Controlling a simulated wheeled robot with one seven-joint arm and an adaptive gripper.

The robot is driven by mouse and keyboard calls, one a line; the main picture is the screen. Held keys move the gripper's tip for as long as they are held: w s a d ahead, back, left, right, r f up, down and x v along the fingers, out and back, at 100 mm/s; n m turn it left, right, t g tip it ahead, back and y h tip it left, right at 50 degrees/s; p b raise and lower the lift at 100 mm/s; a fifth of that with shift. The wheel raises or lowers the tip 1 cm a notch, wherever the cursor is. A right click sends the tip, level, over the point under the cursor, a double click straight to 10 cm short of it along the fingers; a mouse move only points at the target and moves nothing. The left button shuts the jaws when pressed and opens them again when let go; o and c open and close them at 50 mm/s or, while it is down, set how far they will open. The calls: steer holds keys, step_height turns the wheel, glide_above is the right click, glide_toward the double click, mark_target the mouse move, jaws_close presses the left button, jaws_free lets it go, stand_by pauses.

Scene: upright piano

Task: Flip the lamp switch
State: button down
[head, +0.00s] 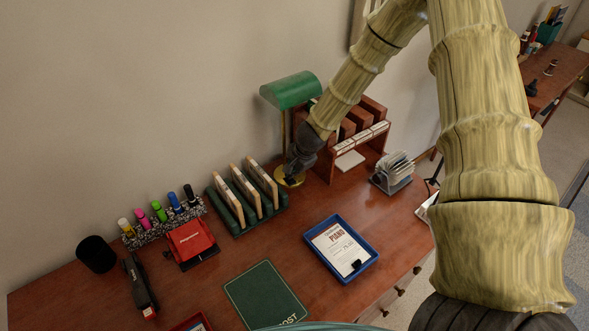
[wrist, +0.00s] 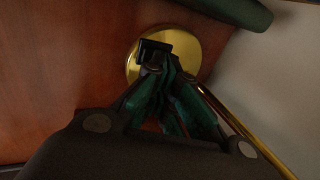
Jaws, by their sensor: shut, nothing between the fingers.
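A desk lamp with a green shade (head: 290,90) and a brass base (head: 289,179) stands at the back of the desk against the wall. My gripper (head: 292,172) reaches down at the lamp's base, in front of its stem. In the wrist view, the round brass base (wrist: 192,48) carries a small black switch (wrist: 153,47). My gripper's fingertips (wrist: 164,68) are shut, with nothing between them, right by the switch. I cannot tell whether they touch it. The brass stem (wrist: 240,128) runs along the right of the fingers, and the shade (wrist: 240,12) is at the top.
A wooden organizer (head: 345,135) stands just right of the lamp. A green rack with upright cards (head: 246,200) is at its left. A blue tray (head: 341,275), red box (head: 192,243), marker holder (head: 160,222) and black cup (head: 96,254) also occupy the desk.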

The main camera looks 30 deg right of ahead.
stand_by(0.3)
steer(key=shift+w+a+f+p, duration=0.15)
steer(key=shift+w+f+p, duration=0.25)
steer(key=shift+w, duration=0.2)
steer(key=shift+s+f, duration=0.1)
steer(key=shift+s, duration=0.05)
steer(key=shift+s+f+b, duration=0.35)
steer(key=shift+s, duration=0.4)
steer(key=shift+s+r, duration=0.15)
steer(key=shift+d+r, duration=0.25)
steer(key=shift+r, duration=0.2)
steer(key=v, duration=0.7)
steer(key=shift+w+a+r, duration=0.2)
steer(key=shift+w+r, duration=0.05)
steer(key=shift+w, duration=0.1)
